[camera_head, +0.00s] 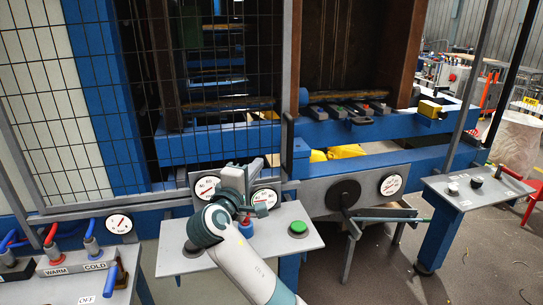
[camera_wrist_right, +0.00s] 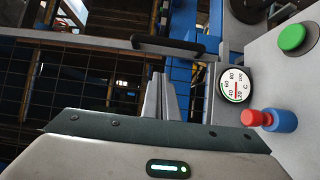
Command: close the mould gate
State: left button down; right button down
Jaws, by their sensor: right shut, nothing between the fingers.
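The mould gate (camera_head: 215,60) is a black wire mesh in a grey frame. It covers the left part of the blue machine in the head view, and the bay right of its grey edge post (camera_head: 287,70) is uncovered. The mesh also shows in the right wrist view (camera_wrist_right: 60,85). A dark bar handle (camera_wrist_right: 167,47) lies just beyond my right gripper's fingertips in that view, apparently apart from them. My right gripper (camera_head: 250,170) is shut and empty, above the control panel and in front of the gate's lower right part. It also shows in the wrist view (camera_wrist_right: 162,82). My left gripper is not in view.
A grey panel (camera_head: 175,262) with a green button (camera_head: 298,228) and a red-and-blue knob (camera_wrist_right: 268,119) lies close under my right arm. Gauges (camera_head: 391,184) line the machine's front. Another panel (camera_head: 465,190) stands at right. Hoses and valves (camera_head: 90,240) are at lower left.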

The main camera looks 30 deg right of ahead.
jog(key=s+d+p+x, duration=0.1)
jog(key=p+x, duration=0.4)
jog(key=x, duration=0.7)
jog(key=shift+s+d+p, duration=0.3)
jog(key=shift+s+d, duration=0.1)
jog(key=shift+d, duration=0.2)
jog(key=shift+d, duration=0.1)
